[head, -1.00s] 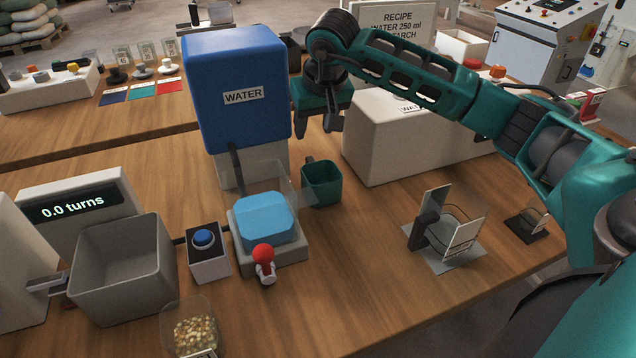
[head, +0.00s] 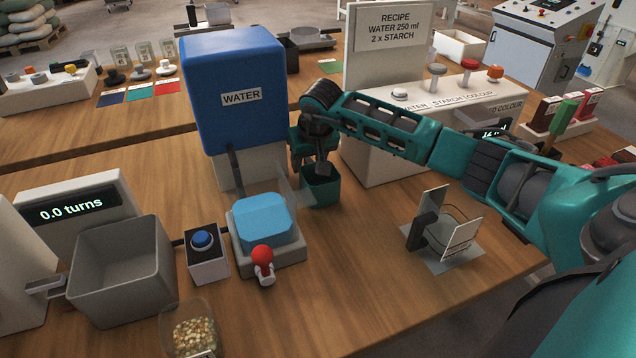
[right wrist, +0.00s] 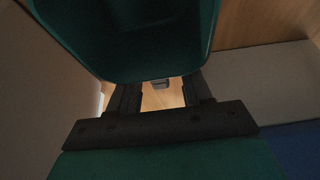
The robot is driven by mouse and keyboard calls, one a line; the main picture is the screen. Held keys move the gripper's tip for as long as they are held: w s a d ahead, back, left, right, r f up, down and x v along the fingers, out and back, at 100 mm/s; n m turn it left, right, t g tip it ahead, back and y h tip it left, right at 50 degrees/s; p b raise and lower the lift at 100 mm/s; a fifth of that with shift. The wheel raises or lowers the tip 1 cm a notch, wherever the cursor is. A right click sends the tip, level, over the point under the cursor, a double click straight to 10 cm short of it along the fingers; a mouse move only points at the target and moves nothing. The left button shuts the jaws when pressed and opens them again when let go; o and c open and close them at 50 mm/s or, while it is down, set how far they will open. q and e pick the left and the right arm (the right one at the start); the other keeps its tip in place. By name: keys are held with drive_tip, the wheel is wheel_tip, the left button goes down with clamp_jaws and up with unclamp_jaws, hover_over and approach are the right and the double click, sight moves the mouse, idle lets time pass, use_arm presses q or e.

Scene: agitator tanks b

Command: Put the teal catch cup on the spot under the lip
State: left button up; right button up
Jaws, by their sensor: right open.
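The teal catch cup (head: 320,190) stands upright on the wooden table, right of the blue water tank's white base. My right gripper (head: 321,168) is at the cup's top in the head view, partly in front of it. In the right wrist view the cup (right wrist: 130,40) fills the upper part. The two dark fingers of my right gripper (right wrist: 160,92) are apart and reach toward the cup, which hides their ends. I cannot tell whether they touch it. I cannot clearly make out the lip or the spot under it. My left gripper is not in view.
The blue WATER tank (head: 235,85) stands close left of the cup. A clear vessel of blue liquid (head: 264,220) with a red-knobbed tap sits on a grey base in front. A white dispenser (head: 390,150) is behind right. Table between cup and clear holder (head: 450,235) is free.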

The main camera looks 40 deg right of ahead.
drive_tip(key=shift+f, duration=0.2)
clamp_jaws()
idle(0.3)
